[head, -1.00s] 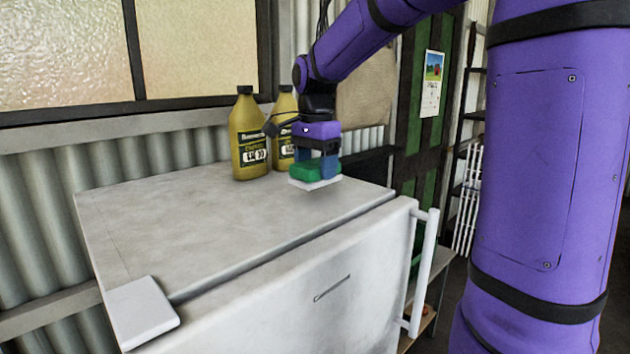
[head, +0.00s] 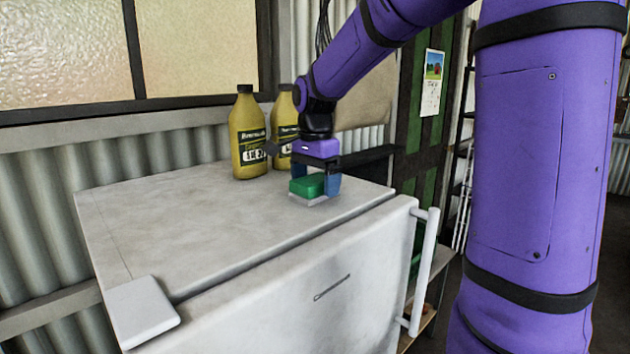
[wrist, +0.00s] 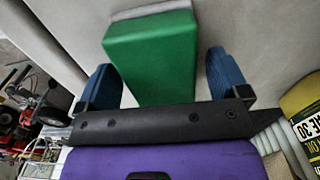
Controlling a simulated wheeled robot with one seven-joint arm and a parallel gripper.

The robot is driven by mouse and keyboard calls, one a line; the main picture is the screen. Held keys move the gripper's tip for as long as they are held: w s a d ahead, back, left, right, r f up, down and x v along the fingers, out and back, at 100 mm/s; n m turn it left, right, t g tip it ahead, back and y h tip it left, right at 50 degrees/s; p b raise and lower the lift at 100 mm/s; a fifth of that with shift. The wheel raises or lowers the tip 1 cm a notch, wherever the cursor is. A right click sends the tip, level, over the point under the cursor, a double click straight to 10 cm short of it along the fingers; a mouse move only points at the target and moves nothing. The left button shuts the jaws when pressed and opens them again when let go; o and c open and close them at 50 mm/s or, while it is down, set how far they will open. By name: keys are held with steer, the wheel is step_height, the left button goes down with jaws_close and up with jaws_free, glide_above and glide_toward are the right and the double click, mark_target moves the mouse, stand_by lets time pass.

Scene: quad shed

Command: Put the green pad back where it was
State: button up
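The green pad (head: 308,185), a green block with a pale grey-white layer underneath, lies flat on the white chest's top (head: 200,215), near its right rear part. It also shows in the wrist view (wrist: 155,60). My gripper (head: 316,182) points down over the pad, with one blue finger on each side of it. In the wrist view my gripper (wrist: 160,75) is open, with a clear gap between the right finger and the pad. The left finger is close to the pad's edge; whether it touches is hard to tell.
Two yellow oil bottles (head: 248,135) (head: 284,125) stand behind and left of my gripper, close to it. A white flat piece (head: 140,308) sits at the chest's front left corner. A white handle (head: 423,270) stands at the front right. The middle of the top is clear.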

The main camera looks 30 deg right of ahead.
mark_target(315, 179)
step_height(315, 179, up, 12)
steer(key=s+a+f+n+t, duration=0.1)
steer(key=s+a+f+n, duration=0.1)
steer(key=s+n, duration=0.3)
steer(key=s+a+f+n+t, duration=0.2)
steer(key=s+f+n, duration=0.2)
steer(key=s, duration=0.6)
steer(key=s+a+f+n+t, duration=0.2)
steer(key=s+f+n, duration=0.1)
steer(key=s+n, duration=0.3)
steer(key=s, duration=0.2)
steer(key=shift+s+a+n, duration=0.3)
steer(key=shift+s+n, duration=0.05)
steer(key=shift+n, duration=0.05)
steer(key=shift+f, duration=0.1)
